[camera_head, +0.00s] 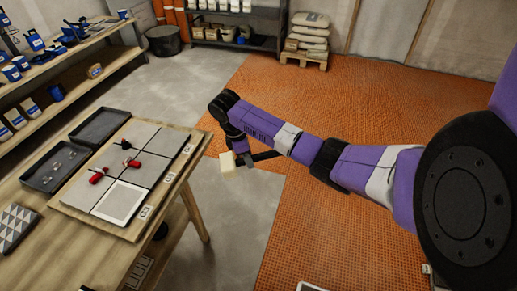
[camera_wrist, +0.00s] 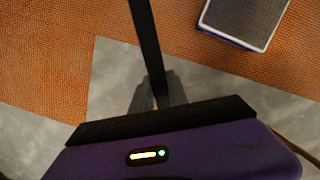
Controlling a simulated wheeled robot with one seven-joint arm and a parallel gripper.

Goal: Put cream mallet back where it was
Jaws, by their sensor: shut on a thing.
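The cream mallet shows in the head view with its pale block head (camera_head: 228,164) hanging over the floor, off the right side of the workbench. A dark bar that looks like its handle (camera_head: 268,155) reaches out to the right. My gripper (camera_head: 241,150) is shut on the mallet. In the wrist view my gripper (camera_wrist: 158,93) has its fingers closed around a long dark bar (camera_wrist: 146,40), which runs up out of the picture. The cream head does not show there.
The workbench (camera_head: 45,240) at left carries a board of grey tiles (camera_head: 150,142), red tools (camera_head: 132,163), a white-edged tile (camera_head: 119,201) and dark trays (camera_head: 101,126). Shelves (camera_head: 75,60) stand behind. Orange matting (camera_head: 330,100) covers open floor. The wrist view shows a white-rimmed grey panel (camera_wrist: 244,18).

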